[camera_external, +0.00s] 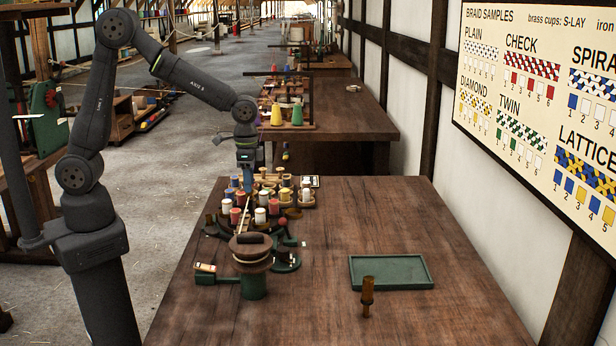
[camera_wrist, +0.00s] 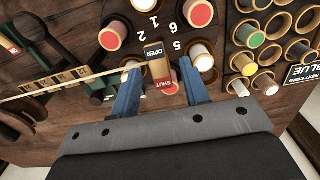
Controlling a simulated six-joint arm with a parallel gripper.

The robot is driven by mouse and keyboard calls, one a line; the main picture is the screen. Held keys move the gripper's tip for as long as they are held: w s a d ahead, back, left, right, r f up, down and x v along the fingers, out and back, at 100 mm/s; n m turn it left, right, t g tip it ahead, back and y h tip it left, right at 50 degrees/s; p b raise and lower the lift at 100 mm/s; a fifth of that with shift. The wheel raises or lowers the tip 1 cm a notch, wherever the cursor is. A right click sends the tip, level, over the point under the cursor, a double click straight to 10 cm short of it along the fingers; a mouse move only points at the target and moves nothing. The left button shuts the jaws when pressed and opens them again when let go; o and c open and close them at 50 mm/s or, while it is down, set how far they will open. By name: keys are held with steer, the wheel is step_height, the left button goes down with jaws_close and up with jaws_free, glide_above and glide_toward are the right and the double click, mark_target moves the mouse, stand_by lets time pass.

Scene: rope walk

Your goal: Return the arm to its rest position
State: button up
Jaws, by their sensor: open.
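My gripper (camera_external: 247,178) hangs pointing down at the far-left part of the wooden table, over the braiding stand with its coloured bobbins (camera_external: 261,214). In the wrist view my gripper (camera_wrist: 160,80) shows two blue fingers spread apart. A small block marked OPEN and SHUT (camera_wrist: 158,66) appears between the fingers in that view; I cannot tell whether they touch it. No held thing shows between them. My arm reaches out from the left, bent at the elbow, with its forearm sloping down to the wrist.
A rack of bobbins in cups (camera_wrist: 262,62) stands close beside the gripper. A pale cord (camera_wrist: 65,82) runs leftward from the stand. A green tray (camera_external: 391,272) and a wooden peg (camera_external: 367,297) stand on the right. The table's front right is clear.

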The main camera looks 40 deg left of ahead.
step_height(320, 180, up, 17)
steer(key=shift+g+y, duration=0.8)
steer(key=shift+w+d+f, duration=0.4)
steer(key=shift+f, duration=0.2)
steer(key=shift+w+d+f, duration=0.4)
steer(key=shift+d+f, duration=0.05)
steer(key=shift+f, duration=0.2)
steer(key=shift+w+d+f, duration=0.4)
steer(key=shift+f, duration=0.2)
